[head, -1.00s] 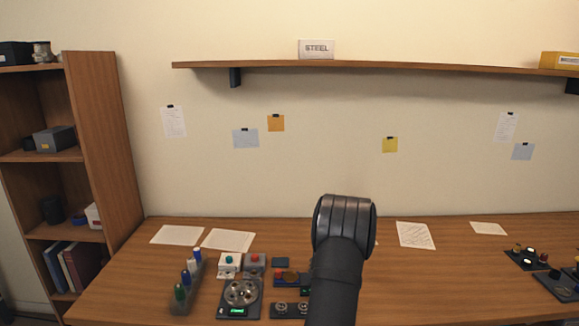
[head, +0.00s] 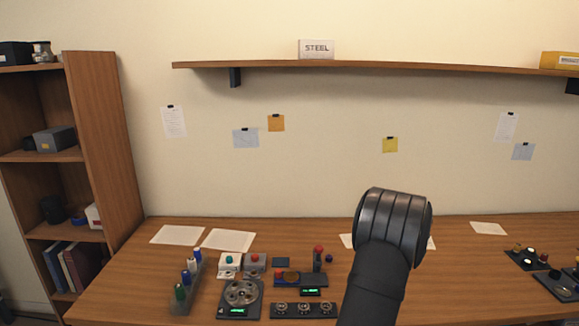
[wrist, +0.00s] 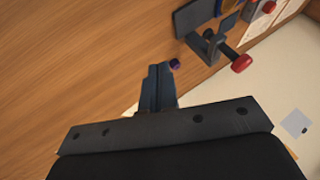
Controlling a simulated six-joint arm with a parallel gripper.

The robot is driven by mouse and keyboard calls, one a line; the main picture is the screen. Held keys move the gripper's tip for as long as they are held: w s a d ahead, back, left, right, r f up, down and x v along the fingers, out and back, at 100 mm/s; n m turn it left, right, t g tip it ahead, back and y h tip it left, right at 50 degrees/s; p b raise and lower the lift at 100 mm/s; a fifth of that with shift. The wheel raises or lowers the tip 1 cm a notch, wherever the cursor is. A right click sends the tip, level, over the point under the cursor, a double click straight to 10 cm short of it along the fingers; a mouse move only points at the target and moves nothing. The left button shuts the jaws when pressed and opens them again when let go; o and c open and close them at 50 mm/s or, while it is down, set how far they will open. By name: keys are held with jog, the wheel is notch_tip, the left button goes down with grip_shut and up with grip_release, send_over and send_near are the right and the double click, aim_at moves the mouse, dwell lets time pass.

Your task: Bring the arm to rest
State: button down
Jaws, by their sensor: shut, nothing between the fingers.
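My gripper (wrist: 158,88) shows in the wrist view with its two dark fingers together and nothing between them. Beyond its tips is the bare wooden desk, and a small dark blue-purple knob (wrist: 174,64) lies close beside the fingertips in the picture. A dark device with a red-knobbed lever (wrist: 241,63) is at the upper right of that view. In the head view my arm rises from the bottom edge, right of centre, and the gripper itself is hidden. The red-knobbed device (head: 318,252) stands left of the arm.
The wooden desk (head: 460,290) has free room right of my arm. A dial device (head: 241,293), a rack of coloured-handled tools (head: 181,293) and a row of rings (head: 303,310) stand on the left. Dark trays (head: 525,259) are at the far right. A shelf (head: 400,67) runs above.

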jog(key=shift+a+r+m, duration=0.2)
jog(key=shift+a+r, duration=0.05)
jog(key=shift+a, duration=0.25)
jog(key=shift+a+r+m, duration=0.2)
jog(key=shift+a, duration=0.25)
